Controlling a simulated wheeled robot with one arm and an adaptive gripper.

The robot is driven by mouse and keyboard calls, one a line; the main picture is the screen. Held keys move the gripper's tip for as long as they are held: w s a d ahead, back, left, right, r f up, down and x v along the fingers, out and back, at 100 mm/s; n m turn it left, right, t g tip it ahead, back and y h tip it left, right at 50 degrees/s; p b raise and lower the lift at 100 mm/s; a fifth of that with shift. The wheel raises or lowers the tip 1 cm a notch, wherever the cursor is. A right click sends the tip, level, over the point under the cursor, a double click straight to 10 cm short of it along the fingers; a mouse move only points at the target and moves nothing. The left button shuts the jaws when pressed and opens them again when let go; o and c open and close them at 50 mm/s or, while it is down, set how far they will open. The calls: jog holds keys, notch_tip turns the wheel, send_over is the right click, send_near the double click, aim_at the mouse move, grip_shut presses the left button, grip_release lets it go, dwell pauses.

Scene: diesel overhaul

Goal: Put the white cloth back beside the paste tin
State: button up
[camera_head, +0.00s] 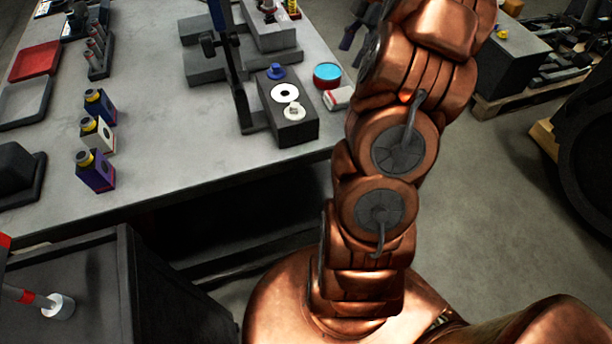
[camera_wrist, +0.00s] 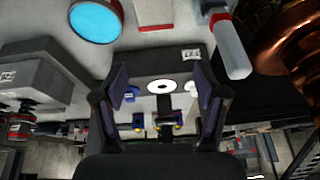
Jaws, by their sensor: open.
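The paste tin (camera_head: 327,75), round and red with a blue top, stands near the right edge of the grey table. It also shows at the top left of the wrist view (camera_wrist: 96,20). The white cloth (camera_head: 338,98), a small folded piece with a red stripe, lies on the table beside the tin, partly behind my arm. In the wrist view the cloth (camera_wrist: 152,12) is cut by the top edge, just right of the tin. My gripper (camera_wrist: 165,95) is open, with nothing seen between its fingers. The cloth lies beyond its fingertips. The gripper is not visible in the head view.
A dark block (camera_head: 284,127) with a blue knob, white disc and white nut stands left of the cloth. A pale cylinder with a red end (camera_wrist: 233,50) is right of the cloth in the wrist view. Several small bottles (camera_head: 97,135) stand left. The table's middle is clear.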

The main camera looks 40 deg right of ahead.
jog(key=s+a+r+m+g+h, duration=0.1)
jog(key=s+a+m, duration=0.15)
jog(key=a, duration=0.95)
jog(key=s+a+r+m+g, duration=0.1)
jog(key=s+a+m, duration=0.15)
jog(key=a, duration=0.95)
jog(key=s+a+f+m+h, duration=0.1)
jog(key=s+a+m, duration=0.3)
jog(key=s, duration=0.5)
jog(key=s+a+f+m+h, duration=0.2)
jog(key=s+a+f+m, duration=0.2)
jog(key=s, duration=0.4)
jog(key=shift+s+a+f+m+g, duration=0.3)
jog(key=shift+s+a+g, duration=0.1)
jog(key=shift+a, duration=0.35)
jog(key=shift+d, duration=0.1)
